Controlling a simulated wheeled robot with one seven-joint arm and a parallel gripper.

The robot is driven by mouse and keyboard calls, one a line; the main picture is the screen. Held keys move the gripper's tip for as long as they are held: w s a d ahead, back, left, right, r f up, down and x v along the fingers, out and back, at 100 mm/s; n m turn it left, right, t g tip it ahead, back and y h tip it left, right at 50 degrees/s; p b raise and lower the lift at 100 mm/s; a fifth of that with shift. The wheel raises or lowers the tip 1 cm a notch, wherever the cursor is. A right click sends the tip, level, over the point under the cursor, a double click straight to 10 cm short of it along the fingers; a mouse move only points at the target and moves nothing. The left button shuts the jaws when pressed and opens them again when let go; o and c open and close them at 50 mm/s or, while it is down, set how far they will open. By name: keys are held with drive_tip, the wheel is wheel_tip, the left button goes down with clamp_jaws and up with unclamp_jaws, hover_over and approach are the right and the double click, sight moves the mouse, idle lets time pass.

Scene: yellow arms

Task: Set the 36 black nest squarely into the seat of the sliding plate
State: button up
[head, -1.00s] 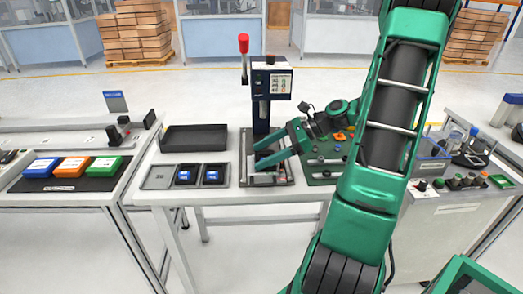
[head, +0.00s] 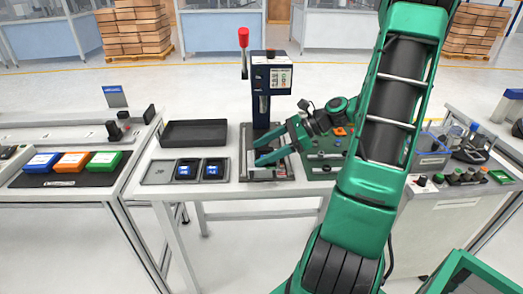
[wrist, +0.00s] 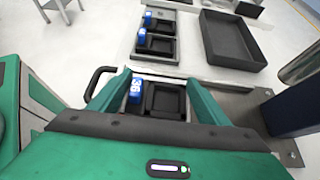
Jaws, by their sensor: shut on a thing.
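The 36 black nest (wrist: 163,98) is a black square frame with a blue 36 label (wrist: 136,90) on its left edge in the wrist view. My gripper (wrist: 158,92) is shut on it, one green finger on each side. In the head view my gripper (head: 264,152) is over the sliding plate (head: 262,174) at the foot of the press, and the fingers largely hide the nest. A grey strip of the plate and its black handle (wrist: 92,82) show around the nest in the wrist view. I cannot tell whether the nest touches the seat.
The press (head: 263,90) with its red-knobbed lever stands just behind my gripper. To the left, a grey tray (head: 158,174) carries two other blue-labelled black nests (head: 185,170) and an empty place. A black bin (head: 194,132) lies behind it. A green control panel (head: 325,165) is close on the right.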

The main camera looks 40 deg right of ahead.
drive_tip(key=shift+f, duration=0.2)
drive_tip(key=o, duration=1.4)
drive_tip(key=v, duration=1)
drive_tip(key=shift+s+d+r, duration=0.1)
drive_tip(key=shift+d+r, duration=0.05)
drive_tip(key=shift+d, duration=0.25)
drive_tip(key=shift+s, duration=0.1)
